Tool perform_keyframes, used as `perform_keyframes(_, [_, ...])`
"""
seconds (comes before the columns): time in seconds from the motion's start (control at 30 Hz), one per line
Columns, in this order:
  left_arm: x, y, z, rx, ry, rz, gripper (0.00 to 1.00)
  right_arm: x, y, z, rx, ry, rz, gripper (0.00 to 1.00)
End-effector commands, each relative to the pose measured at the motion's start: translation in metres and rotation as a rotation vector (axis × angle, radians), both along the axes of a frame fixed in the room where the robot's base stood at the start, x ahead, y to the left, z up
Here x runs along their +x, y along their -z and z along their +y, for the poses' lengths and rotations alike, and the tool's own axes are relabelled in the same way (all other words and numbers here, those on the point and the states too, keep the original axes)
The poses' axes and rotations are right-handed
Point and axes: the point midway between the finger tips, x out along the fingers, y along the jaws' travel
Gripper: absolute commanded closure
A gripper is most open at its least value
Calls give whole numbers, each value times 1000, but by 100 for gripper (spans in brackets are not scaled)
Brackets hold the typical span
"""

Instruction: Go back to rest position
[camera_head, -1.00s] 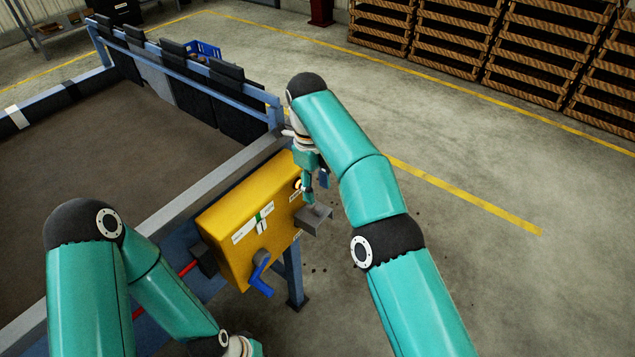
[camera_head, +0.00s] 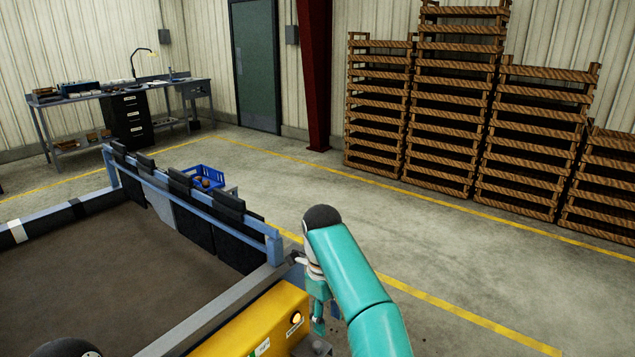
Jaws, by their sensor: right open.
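My right arm reaches in from the bottom right. Its gripper (camera_head: 325,318) points down, open, beside the right end of the yellow control box (camera_head: 262,322). I see nothing between its fingers. A round lit button (camera_head: 296,319) shows on the box close to the fingers; I cannot tell whether they touch. The lower part of the box is cut off by the picture's edge. Of my left arm only a dark joint shows at the bottom left; its gripper is out of view.
The grader's belt (camera_head: 110,275) lies left of the box, inside a blue frame with dark flaps (camera_head: 220,225). A blue crate (camera_head: 207,178) stands behind it. Stacked wooden crates (camera_head: 445,100) and a workbench (camera_head: 120,97) line the back. Floor to the right is clear.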

Motion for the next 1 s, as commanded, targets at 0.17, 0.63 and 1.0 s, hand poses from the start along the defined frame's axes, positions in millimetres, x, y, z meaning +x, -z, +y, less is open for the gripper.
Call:
perform_keyframes(0.17, [0,0,0,0,0,0,100,0,24,-71,-19,97,107,53])
perform_keyframes(0.63, [0,0,0,0,0,0,100,-106,202,-148,226,-237,369,53])
perform_keyframes(1.0, [0,0,0,0,0,0,100,-262,286,-121,574,-891,172,53])
